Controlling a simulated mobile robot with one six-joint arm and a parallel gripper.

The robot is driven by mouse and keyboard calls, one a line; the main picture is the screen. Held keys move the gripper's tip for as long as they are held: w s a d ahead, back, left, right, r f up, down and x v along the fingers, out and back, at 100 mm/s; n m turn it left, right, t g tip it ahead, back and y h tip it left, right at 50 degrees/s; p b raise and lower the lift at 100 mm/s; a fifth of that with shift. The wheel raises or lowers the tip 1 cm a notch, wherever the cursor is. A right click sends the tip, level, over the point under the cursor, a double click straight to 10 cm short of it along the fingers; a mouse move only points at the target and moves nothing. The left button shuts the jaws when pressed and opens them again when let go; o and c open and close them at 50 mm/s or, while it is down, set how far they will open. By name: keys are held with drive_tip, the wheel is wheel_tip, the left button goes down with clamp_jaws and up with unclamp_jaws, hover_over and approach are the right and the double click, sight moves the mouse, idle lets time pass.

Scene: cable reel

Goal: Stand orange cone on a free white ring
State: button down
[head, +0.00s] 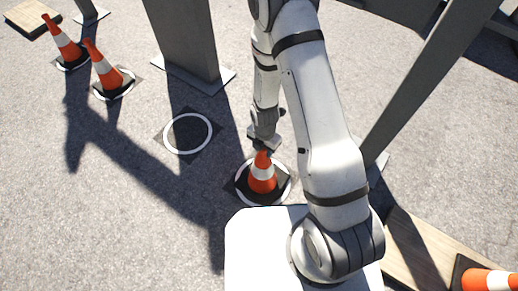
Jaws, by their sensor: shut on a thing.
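My gripper (264,146) is shut on the tip of an orange cone (263,178) with a white band. This cone is upright, with its dark base over a white ring (286,190) just beyond my white base. I cannot tell whether the base touches the ground. A free white ring (188,134) on a dark square mat lies to the left and farther back. Two more orange cones, one (106,72) nearer and one (64,45) farther, stand at the upper left, each on a ring. Another orange cone (490,281) lies on its side at the bottom right, partly cut off.
A grey steel post (184,40) on a flat plate stands behind the free ring. A slanted grey beam (432,75) rises at the right. Wooden boards (425,255) lie at the lower right, and a small wooden pallet (30,18) at the top left. Open ground lies left.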

drive_tip(key=shift+f, duration=0.1)
drive_tip(key=c, duration=0.9)
unclamp_jaws()
